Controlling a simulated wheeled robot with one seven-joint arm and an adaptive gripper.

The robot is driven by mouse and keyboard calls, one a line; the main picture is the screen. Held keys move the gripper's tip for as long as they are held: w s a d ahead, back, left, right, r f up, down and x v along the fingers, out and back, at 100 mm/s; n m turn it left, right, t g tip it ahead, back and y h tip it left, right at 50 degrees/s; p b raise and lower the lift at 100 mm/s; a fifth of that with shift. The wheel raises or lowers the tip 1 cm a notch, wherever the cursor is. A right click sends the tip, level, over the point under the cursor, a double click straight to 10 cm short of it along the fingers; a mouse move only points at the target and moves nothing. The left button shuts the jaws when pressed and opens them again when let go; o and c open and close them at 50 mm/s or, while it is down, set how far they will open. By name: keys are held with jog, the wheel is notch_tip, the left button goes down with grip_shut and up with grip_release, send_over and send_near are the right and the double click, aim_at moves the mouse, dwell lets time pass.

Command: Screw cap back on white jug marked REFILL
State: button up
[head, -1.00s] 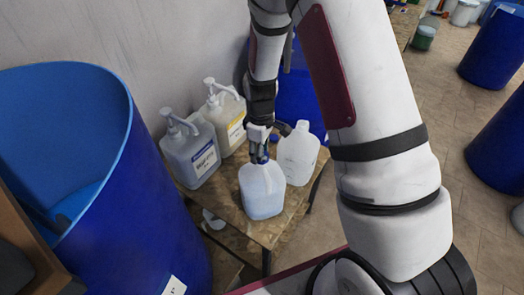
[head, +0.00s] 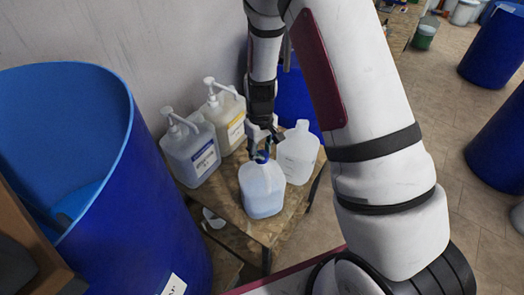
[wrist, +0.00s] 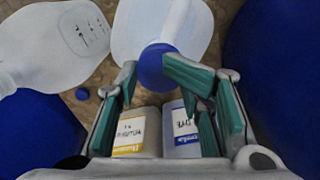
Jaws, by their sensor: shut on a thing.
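A translucent white jug (head: 262,192) with pale bluish liquid stands upright at the table's front; it also shows in the wrist view (wrist: 128,32). A blue cap (wrist: 152,66) sits at its neck. My gripper (head: 262,152) is above this jug, pointing down, with its green-padded fingers shut on the cap. Whether the cap is seated level cannot be told. A second white jug (head: 298,155) stands behind it to the right, its neck uncapped; dark marks show on its side in the wrist view (wrist: 84,28). No REFILL lettering is readable.
Two pump bottles, one blue-labelled (head: 192,152) and one yellow-labelled (head: 224,120), stand at the back left of the small wooden table (head: 240,222). A large open blue drum (head: 150,215) is close on the left. Another blue drum (head: 300,98) stands behind.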

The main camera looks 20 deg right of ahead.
dwell(0.3)
jog(key=m, duration=0.6)
jog(key=shift+s+d, duration=0.1)
jog(key=m, duration=0.6)
jog(key=shift+f+p, duration=0.1)
jog(key=shift+p, duration=0.3)
jog(key=o, duration=0.7)
